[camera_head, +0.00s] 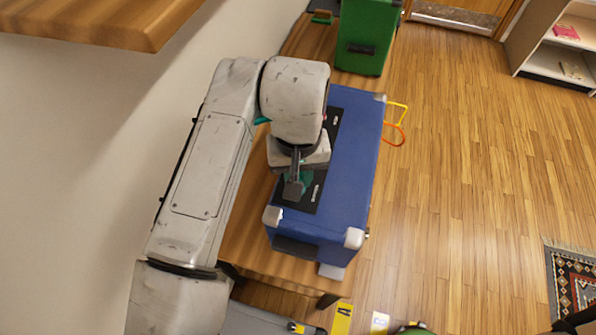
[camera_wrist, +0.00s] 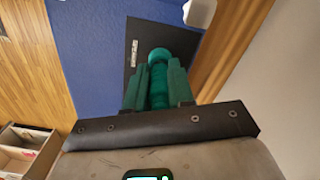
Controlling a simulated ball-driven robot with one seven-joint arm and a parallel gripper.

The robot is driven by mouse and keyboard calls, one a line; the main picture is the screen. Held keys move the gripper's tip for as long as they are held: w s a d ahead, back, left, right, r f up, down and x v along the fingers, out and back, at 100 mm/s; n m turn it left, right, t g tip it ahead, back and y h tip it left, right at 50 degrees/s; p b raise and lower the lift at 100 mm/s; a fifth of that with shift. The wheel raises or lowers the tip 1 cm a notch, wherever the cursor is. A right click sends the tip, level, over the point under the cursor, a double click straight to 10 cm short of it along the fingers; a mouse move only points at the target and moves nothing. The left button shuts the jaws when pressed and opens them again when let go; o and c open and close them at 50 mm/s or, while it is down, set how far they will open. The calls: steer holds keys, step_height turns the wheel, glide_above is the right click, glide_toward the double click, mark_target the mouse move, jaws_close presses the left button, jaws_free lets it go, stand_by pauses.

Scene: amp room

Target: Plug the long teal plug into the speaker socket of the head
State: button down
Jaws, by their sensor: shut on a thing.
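The blue amp head (camera_head: 345,180) lies on the wooden bench, with a black panel (camera_head: 333,125) on its top face. My gripper (camera_head: 304,183) is over the near end of that panel, partly hidden by my wrist. In the wrist view my gripper (camera_wrist: 158,88) is shut on a teal plug (camera_wrist: 159,90), which lies between the two fingers. The plug's rounded teal end is against the black panel (camera_wrist: 138,52) in the picture. I cannot tell whether it touches or sits in a socket. The speaker socket itself is hidden.
A green box (camera_head: 366,38) stands behind the head on the bench (camera_head: 250,215). Orange and yellow cable loops (camera_head: 397,135) stick out at the head's right side. A wooden shelf (camera_head: 100,22) overhangs at upper left by the wall.

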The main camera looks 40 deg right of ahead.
steer(key=shift+f, duration=0.25)
stand_by(0.3)
steer(key=c, duration=0.9)
jaws_free()
step_height(320, 180, up, 8)
steer(key=shift+f+b, duration=0.2)
steer(key=shift+b, duration=0.3)
steer(key=shift+s, duration=0.1)
